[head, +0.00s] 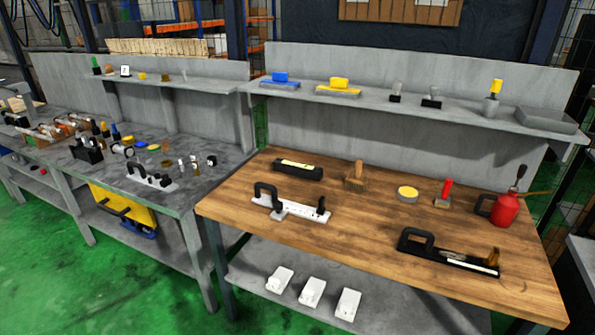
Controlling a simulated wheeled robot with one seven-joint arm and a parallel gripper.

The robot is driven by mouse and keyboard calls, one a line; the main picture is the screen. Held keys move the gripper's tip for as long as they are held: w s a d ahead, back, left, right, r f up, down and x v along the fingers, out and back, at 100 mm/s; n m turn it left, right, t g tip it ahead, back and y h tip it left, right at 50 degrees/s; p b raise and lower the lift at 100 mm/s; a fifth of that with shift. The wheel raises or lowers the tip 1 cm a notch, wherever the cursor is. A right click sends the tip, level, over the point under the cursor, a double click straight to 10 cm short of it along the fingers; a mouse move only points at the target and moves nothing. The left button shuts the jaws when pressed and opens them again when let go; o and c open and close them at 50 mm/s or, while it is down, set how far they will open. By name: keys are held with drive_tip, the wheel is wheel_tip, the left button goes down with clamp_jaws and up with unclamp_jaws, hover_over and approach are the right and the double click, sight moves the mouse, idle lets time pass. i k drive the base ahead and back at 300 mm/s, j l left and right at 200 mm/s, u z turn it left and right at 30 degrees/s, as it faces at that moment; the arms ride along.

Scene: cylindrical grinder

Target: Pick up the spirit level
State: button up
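A short black bar with a pale yellow strip along its top (298,167) lies at the back left of the wooden-topped bench (350,232). It looks like the spirit level, but it is too small to be sure. It lies flat, and nothing covers it. My gripper is not in view.
Near the bar are a white tool with black handles (290,208), a wooden-handled brush (356,178) and a yellow-topped round tin (407,194). A red-handled tool (445,192), a red oil can (504,210) and a black-handled tool (447,254) are further right. A shelf (450,112) overhangs behind.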

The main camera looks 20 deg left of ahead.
sight(289, 166)
drive_tip(key=i+j+u, duration=0.3)
drive_tip(key=i+j, duration=0.15)
drive_tip(key=j, duration=0.45)
drive_tip(key=i+j+u, duration=0.25)
drive_tip(key=i+j, duration=0.3)
drive_tip(key=j, duration=0.25)
drive_tip(key=i+j+u, duration=0.3)
drive_tip(key=i+j, duration=0.35)
